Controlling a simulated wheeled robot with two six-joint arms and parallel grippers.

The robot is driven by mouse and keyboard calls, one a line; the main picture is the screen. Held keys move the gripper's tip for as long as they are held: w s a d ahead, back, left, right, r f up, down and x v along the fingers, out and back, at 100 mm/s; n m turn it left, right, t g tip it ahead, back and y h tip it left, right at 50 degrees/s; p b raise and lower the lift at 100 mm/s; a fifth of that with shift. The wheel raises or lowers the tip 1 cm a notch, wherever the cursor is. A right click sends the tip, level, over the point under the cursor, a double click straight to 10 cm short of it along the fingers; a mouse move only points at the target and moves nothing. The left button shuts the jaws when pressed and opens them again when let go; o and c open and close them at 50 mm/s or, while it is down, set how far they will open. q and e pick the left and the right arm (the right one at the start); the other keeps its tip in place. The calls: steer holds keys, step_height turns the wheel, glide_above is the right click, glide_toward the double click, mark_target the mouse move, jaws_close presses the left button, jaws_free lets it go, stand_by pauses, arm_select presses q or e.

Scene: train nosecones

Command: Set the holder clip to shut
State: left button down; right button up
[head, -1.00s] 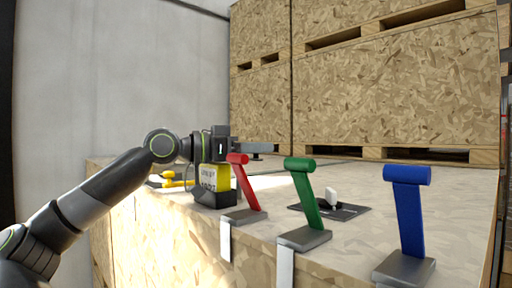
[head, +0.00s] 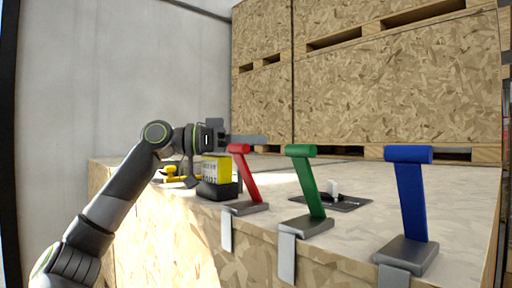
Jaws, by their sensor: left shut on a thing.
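No part in view is clearly the holder clip. A yellow block with dark lettering (head: 216,170) sits in a black holder (head: 219,191) on the workbench, left of the red lever. A small white upright piece (head: 333,187) stands on a dark plate behind the green lever. My left gripper (head: 250,139) is above and behind the yellow block, close to the red lever's head in the picture. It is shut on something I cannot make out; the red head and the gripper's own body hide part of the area. My right gripper is out of view.
A red lever (head: 248,180), a green lever (head: 309,189) and a blue lever (head: 411,200) stand along the bench's front edge on grey brackets. A yellow object (head: 173,174) lies at the left. Wooden crates (head: 395,85) rise behind. The bench (head: 455,205) is bare at right.

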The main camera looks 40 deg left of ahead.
arm_select(q)
steer(key=shift+s+a+r+m+g+h, duration=0.1)
steer(key=shift+s+m+g+h, duration=0.1)
steer(key=shift+m+g+h, duration=0.25)
steer(key=shift+s+a+r+m+g+h, duration=0.1)
steer(key=shift+s+m+g+h, duration=0.1)
steer(key=shift+m+g+h, duration=0.25)
steer(key=c, duration=1.3)
jaws_free()
steer(key=shift+f, duration=0.1)
steer(key=b+v, duration=0.4)
steer(key=v, duration=0.5)
steer(key=shift+s+a+f, duration=0.15)
steer(key=shift+s, duration=0.05)
steer(key=v, duration=0.8)
